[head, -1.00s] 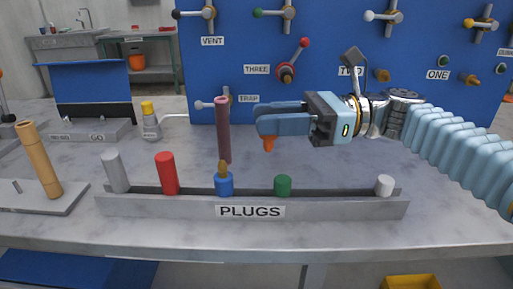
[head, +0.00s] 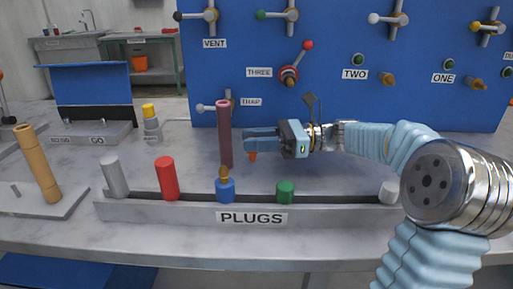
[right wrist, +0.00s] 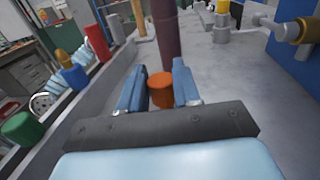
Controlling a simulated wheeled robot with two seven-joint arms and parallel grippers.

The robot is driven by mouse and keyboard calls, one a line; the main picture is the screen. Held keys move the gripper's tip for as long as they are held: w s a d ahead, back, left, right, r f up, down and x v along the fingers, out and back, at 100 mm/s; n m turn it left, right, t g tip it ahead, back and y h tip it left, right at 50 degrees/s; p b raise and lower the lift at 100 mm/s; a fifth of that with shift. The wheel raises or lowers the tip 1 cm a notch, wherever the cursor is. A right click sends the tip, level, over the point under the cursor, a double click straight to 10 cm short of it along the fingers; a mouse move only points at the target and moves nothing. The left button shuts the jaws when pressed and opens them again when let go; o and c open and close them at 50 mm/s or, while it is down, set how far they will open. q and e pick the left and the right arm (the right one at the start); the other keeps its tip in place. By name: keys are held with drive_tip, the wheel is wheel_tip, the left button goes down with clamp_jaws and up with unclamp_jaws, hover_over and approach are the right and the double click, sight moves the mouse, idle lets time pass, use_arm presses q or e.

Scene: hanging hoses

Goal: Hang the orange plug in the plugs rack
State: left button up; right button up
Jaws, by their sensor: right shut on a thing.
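The orange plug (head: 252,156) is held between the fingers of my right gripper (head: 250,143), its lower end showing beneath them. In the right wrist view its round orange top (right wrist: 160,88) sits between the two blue fingers (right wrist: 159,90). The gripper is behind the plugs rack (head: 340,212), right next to a tall maroon rod (head: 225,140). The rack is a long grey trough marked PLUGS. It holds a grey plug (head: 115,177), a red plug (head: 167,178), a blue plug (head: 225,190), a green plug (head: 285,191) and a white plug (head: 389,192). My left gripper is not seen.
A blue panel (head: 330,110) with valves and labelled hooks rises behind the table. A tan rod (head: 38,163) stands on a grey plate at left.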

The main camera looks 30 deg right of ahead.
drive_tip(key=shift+s+f, duration=0.1)
drive_tip(key=shift+f, duration=0.85)
drive_tip(key=shift+f, duration=0.2)
drive_tip(key=o, duration=1)
drive_tip(key=shift+r, duration=0.1)
drive_tip(key=shift+o, duration=0.2)
drive_tip(key=shift+r, duration=0.15)
drive_tip(key=v, duration=1.2)
drive_tip(key=shift+b, duration=0.35)
